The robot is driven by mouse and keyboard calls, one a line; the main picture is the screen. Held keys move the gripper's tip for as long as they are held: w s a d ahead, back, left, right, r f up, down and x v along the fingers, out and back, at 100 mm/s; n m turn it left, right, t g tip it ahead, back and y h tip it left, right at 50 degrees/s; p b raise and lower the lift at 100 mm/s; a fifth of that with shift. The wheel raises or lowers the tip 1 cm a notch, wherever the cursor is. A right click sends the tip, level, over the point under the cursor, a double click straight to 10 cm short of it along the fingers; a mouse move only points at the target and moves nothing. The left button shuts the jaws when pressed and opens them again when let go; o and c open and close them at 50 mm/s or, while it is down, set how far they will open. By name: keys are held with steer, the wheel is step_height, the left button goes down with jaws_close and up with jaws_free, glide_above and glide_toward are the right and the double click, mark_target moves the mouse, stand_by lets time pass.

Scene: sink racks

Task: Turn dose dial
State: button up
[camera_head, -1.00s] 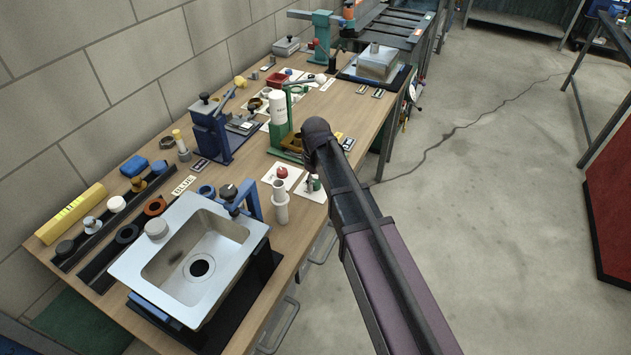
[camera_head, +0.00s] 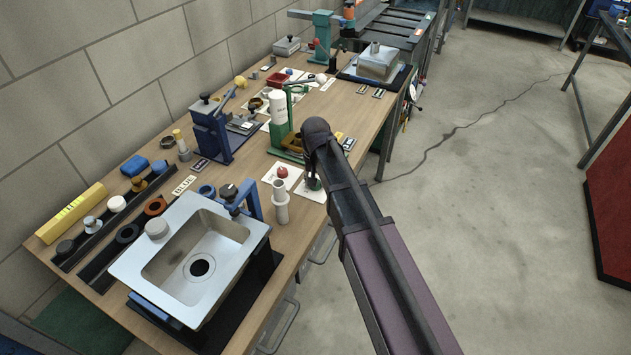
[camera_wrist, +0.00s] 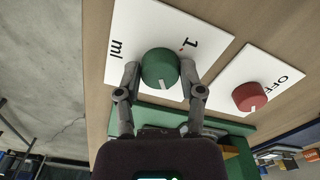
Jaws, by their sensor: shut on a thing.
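The green dose dial (camera_wrist: 160,68) sits on a white card (camera_wrist: 207,41) marked "1" and "ml". A small red dot lies on the card near the "1". The dial's white pointer mark faces the bottom of the wrist view, away from the "1". My gripper (camera_wrist: 161,76) has one finger on each side of the dial and is shut on it. In the head view my gripper (camera_head: 312,174) is over the green dial (camera_head: 313,184), partly hiding it.
A red dial (camera_wrist: 250,96) on an "OFF" card is close beside it. A green stand with a white bottle (camera_head: 278,108) rises just behind. A white pipe piece (camera_head: 281,203) and a steel sink (camera_head: 197,258) stand nearer. Open floor lies to the right.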

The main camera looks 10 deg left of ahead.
steer(key=shift+s+m, duration=0.1)
steer(key=shift+m, duration=0.5)
steer(key=o, duration=1.2)
steer(key=shift+c, duration=0.2)
steer(key=shift+n, duration=0.3)
